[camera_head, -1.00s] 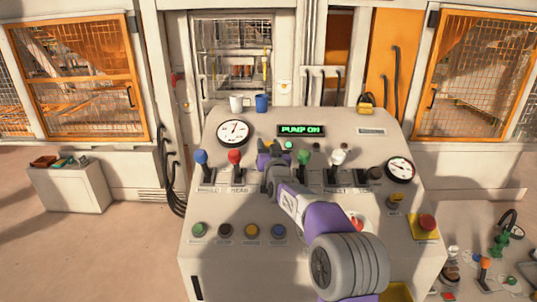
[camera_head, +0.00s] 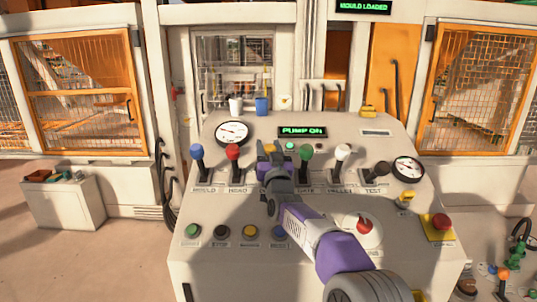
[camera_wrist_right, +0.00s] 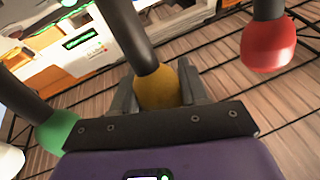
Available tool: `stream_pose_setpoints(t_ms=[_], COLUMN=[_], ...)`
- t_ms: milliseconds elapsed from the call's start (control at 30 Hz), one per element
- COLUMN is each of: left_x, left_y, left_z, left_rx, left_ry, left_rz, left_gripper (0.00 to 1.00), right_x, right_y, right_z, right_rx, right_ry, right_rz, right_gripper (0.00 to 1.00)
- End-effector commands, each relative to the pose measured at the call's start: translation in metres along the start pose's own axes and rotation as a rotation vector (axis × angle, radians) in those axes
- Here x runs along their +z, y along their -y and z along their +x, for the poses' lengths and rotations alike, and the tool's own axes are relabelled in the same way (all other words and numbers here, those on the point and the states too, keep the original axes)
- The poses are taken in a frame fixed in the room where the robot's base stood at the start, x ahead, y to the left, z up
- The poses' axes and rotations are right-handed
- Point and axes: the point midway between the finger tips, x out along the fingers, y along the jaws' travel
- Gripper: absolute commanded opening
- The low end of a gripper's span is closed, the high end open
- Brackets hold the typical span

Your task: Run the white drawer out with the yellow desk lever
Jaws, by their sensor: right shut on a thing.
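The yellow lever knob (camera_head: 268,148) stands in the row of levers on the sloped desk (camera_head: 215,210). My right gripper (camera_head: 270,165) reaches over the desk from the front and is shut on this knob. In the right wrist view the yellow knob (camera_wrist_right: 157,88) sits between the two grey fingers, with its dark shaft running up. I cannot pick out the white drawer; the machine opening (camera_head: 235,72) behind the desk is partly covered by mesh and unclear. My left gripper is not in view.
Blue (camera_head: 197,150), red (camera_head: 232,153), green (camera_head: 307,151) and white (camera_head: 343,151) levers stand close beside my gripper. Two cups (camera_head: 262,104) stand on the desk's back edge. A red stop button (camera_head: 441,222) is at the right. One display (camera_head: 363,7) reads "MOULD LOADED".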

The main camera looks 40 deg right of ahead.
Motion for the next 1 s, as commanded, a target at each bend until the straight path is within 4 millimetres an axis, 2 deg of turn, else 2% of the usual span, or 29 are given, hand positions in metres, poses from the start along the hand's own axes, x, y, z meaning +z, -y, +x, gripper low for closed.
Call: stream_pose_setpoints(t_ms=[233, 267, 400, 767, 1000], left_x=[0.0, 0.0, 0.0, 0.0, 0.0], left_y=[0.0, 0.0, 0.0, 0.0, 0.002], left_z=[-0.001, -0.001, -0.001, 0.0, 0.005], left_rx=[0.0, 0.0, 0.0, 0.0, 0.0], left_ry=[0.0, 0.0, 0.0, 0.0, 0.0], left_rz=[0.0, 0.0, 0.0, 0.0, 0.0], left_gripper=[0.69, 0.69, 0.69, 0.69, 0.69], right_x=[0.0, 0.0, 0.0, 0.0, 0.001], right_y=[0.0, 0.0, 0.0, 0.0, 0.0], right_z=[0.0, 0.0, 0.0, -0.002, -0.028], right_rx=[0.0, 0.0, 0.0, 0.0, 0.0], right_ry=[0.001, 0.001, 0.001, 0.002, 0.002], right_rz=[0.001, 0.001, 0.001, 0.001, 0.003], right_gripper=[0.0, 0.45, 0.67, 0.69, 0.69])
